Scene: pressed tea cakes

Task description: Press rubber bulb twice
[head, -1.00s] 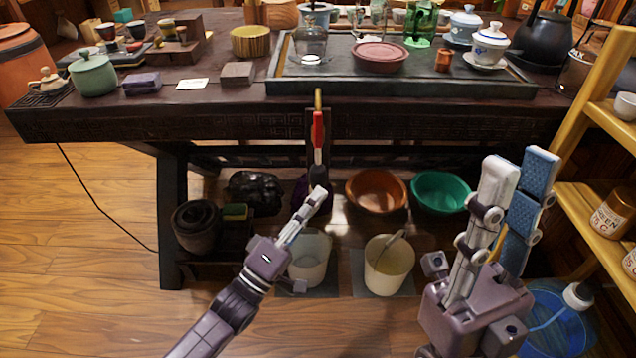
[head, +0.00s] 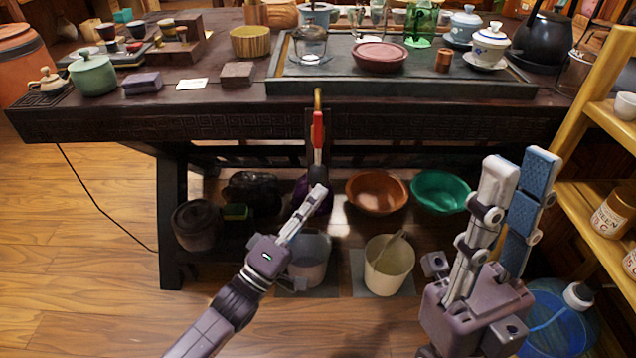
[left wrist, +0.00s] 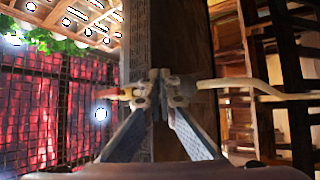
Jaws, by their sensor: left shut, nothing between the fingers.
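A red piece (head: 318,130) hangs upright at the table's front edge under a brass-coloured hook, with a pale narrow part below it. I cannot tell whether it is the rubber bulb. My left gripper (head: 319,190) is shut and empty, its tips just below that pale part. Contact is unclear. In the left wrist view my left fingertips (left wrist: 159,90) meet in front of a dark post, with a red and yellow piece (left wrist: 118,94) left of them and a pale curved tube (left wrist: 250,88) on the right. My right gripper (head: 522,158) is open and empty, pointing up.
Under the table (head: 220,122) stand a brown bowl (head: 377,192), a green bowl (head: 440,191), a cream bucket (head: 388,268) and a translucent bucket (head: 312,262). A wooden shelf (head: 585,115) stands at the right.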

